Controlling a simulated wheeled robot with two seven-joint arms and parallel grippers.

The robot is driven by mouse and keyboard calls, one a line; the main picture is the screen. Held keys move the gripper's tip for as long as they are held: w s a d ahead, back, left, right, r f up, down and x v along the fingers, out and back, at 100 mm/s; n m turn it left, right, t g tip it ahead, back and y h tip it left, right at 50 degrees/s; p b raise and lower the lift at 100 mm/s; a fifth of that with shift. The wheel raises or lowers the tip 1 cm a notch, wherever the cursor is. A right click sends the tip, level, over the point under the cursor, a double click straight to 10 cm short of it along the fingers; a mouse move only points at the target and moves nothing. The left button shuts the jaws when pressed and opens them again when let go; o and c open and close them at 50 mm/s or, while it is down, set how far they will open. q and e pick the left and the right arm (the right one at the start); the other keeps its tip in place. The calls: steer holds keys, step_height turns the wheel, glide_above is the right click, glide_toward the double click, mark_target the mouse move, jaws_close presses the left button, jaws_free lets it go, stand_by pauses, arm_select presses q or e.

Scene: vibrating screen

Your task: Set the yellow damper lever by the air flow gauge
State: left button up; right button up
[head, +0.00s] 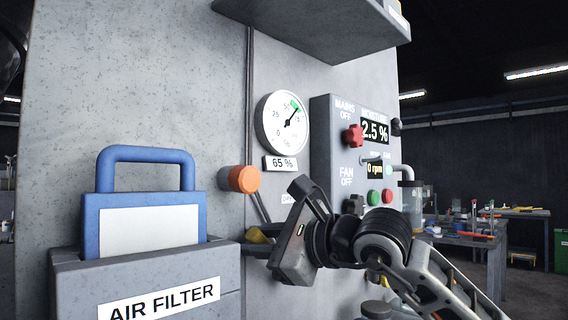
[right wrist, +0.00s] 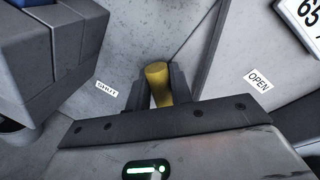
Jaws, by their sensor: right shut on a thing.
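The yellow damper lever (right wrist: 158,82) stands between the two fingers of my right gripper (right wrist: 158,92) in the right wrist view, and the gripper is shut on it. In the head view the lever (head: 257,237) is mostly hidden behind my right gripper (head: 262,240). A label that seems to read SHUT (right wrist: 107,89) lies left of the lever, and an OPEN label (right wrist: 258,80) lies to its right. The round air flow gauge (head: 276,128) has its needle pointing up and right, at the green mark; the plate below it (head: 282,163) reads 65 %. My left gripper is not in view.
A grey AIR FILTER box (head: 75,280) with a blue-handled filter (head: 91,225) stands close left of the gripper. An orange knob (head: 244,179) on a rod sits just above it. The control panel (head: 325,135) with red and green buttons is to the right.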

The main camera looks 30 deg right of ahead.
stand_by(0.7)
steer(key=o, duration=0.6)
steer(key=shift+s+a+f+b+v, duration=0.15)
steer(key=shift+b+v, duration=0.35)
steer(key=shift+v, duration=0.5)
steer(key=shift+a+f+b+v, duration=0.1)
steer(key=shift+b+v, duration=0.45)
steer(key=shift+v, duration=0.4)
steer(key=shift+s+a+f+b+v, duration=0.15)
steer(key=shift+b+v, duration=0.35)
steer(key=shift+v, duration=0.5)
steer(key=b+v, duration=0.2)
steer(key=v, duration=0.4)
steer(key=shift+b, duration=0.35)
